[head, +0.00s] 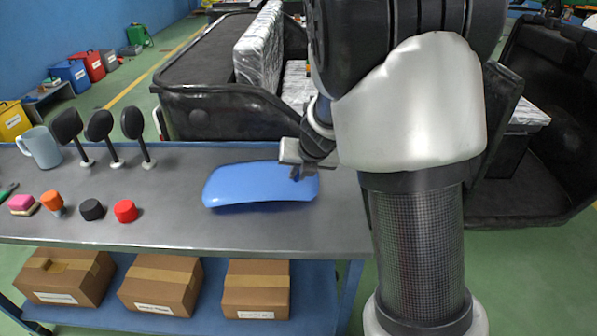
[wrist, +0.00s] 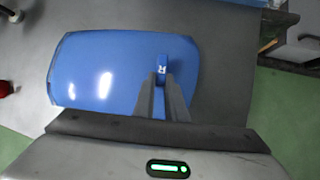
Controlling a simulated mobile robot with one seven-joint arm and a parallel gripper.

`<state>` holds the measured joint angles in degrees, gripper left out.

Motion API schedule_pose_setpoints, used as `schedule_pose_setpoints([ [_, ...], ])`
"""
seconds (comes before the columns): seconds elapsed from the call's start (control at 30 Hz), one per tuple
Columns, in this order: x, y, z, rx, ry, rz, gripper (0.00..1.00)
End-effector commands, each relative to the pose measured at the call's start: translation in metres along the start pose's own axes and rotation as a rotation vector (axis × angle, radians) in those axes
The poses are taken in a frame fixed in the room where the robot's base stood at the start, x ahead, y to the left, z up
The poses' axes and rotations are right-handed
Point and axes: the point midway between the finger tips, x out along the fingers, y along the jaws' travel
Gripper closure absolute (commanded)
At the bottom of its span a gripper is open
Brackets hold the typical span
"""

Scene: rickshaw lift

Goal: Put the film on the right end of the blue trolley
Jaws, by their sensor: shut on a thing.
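The blue film (head: 255,187) is a glossy, slightly curved sheet over the right part of the trolley's grey top. My gripper (head: 303,172) is at the film's right end, shut on it. In the wrist view the film (wrist: 95,75) lies flat to the camera, and a small blue tab with a white mark shows between my fingers (wrist: 163,98). The trolley (head: 180,229) has a grey top and blue lower frame; its right end is partly behind my arm. I cannot tell whether the film touches the top or hangs just above it.
A blue mug (head: 40,147), several black paddle-shaped parts (head: 100,127), a red cylinder (head: 125,211) and a black cylinder (head: 91,209) stand further left on the trolley. Cardboard boxes (head: 160,284) fill the lower shelf. A black vehicle (head: 215,112) stands behind. Bare top surrounds the film.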

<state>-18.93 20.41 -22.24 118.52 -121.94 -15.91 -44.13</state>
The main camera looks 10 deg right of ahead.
Motion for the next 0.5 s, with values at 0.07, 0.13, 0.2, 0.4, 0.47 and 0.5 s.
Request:
schedule_pose_setpoints([
  [0.07, 0.0027, -0.0007, -0.0018, 0.001, 0.000, 0.000, 1.00],
  [0.13, 0.0042, -0.0010, -0.0027, 0.001, 0.000, 0.000, 1.00],
  [0.2, 0.0056, -0.0014, -0.0036, 0.001, 0.000, 0.000, 1.00],
  [0.4, 0.0098, -0.0026, -0.0063, 0.000, 0.000, -0.001, 1.00],
  [0.47, 0.0110, -0.0030, -0.0071, 0.000, 0.000, -0.001, 1.00],
  [0.5, 0.0119, -0.0032, -0.0076, 0.000, 0.000, -0.001, 1.00],
])
